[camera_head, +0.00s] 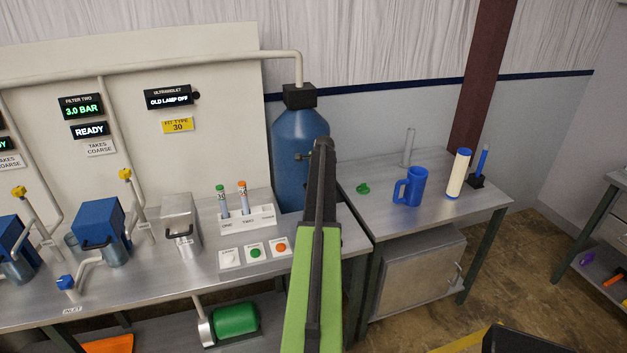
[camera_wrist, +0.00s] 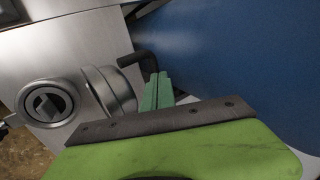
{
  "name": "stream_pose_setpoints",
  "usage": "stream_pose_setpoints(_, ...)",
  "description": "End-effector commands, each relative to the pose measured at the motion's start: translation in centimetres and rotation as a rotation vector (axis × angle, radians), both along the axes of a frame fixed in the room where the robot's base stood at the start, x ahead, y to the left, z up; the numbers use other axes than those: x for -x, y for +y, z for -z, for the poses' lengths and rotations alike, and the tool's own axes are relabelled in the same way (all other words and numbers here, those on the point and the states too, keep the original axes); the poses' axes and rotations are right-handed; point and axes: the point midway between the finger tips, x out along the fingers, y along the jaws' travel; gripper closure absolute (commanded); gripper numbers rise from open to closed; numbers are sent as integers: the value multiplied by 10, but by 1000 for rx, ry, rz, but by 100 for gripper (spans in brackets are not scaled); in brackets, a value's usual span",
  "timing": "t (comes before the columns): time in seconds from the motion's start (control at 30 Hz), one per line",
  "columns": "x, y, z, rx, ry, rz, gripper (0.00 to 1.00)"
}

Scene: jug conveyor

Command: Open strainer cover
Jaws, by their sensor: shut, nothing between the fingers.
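In the head view my arm reaches up to the blue tank (camera_head: 288,135), where a small dark fitting (camera_head: 303,156) shows; my arm hides the rest.
Left of my arm are a white test-tube rack (camera_head: 246,214), a button panel (camera_head: 255,252) and a steel box (camera_head: 181,225). The right table (camera_head: 440,205) bears a blue jug (camera_head: 411,188) and a white cartridge (camera_head: 458,173). Open floor lies at right.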

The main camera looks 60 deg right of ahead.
Motion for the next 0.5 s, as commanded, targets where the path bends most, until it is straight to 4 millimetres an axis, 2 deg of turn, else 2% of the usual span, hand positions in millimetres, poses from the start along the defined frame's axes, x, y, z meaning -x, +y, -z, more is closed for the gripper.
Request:
stream_pose_setpoints(0.17, 0, 1, -4, 0, 0, -1, 100)
stream_pose_setpoints(0.27, 0, 4, -13, 0, 0, -2, 100)
stream_pose_setpoints(0.5, 8, 17, -58, 0, 0, -4, 100)
